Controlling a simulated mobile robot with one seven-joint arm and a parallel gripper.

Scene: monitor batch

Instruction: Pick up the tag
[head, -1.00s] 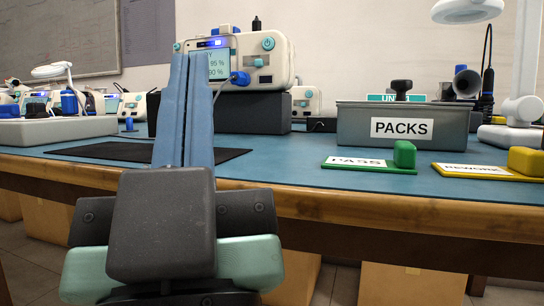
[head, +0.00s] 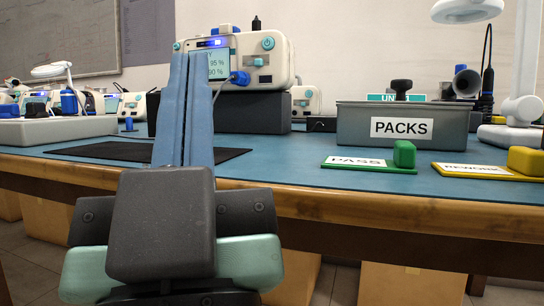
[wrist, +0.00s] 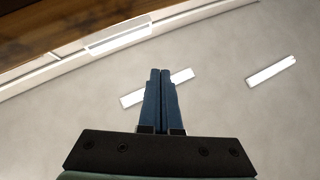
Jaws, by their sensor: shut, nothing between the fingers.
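My gripper (head: 189,56) points upward in front of the bench, its two blue fingers shut together with nothing between them. It also shows shut in the wrist view (wrist: 160,72). A green plate labelled PASS (head: 350,162) with a green block (head: 404,154) lies on the bench to the right of my gripper. A yellow plate labelled REWORK (head: 500,176) with a yellow block (head: 526,161) lies further right. I cannot tell which thing is the tag. My gripper touches none of these.
A grey PACKS bin (head: 350,128) stands behind the PASS plate. A white monitor (head: 276,62) sits on a dark box (head: 252,113) behind my fingers, partly hidden. A black mat (head: 110,151) lies on the blue bench top (head: 285,165). The bench has a wooden front edge (head: 400,210).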

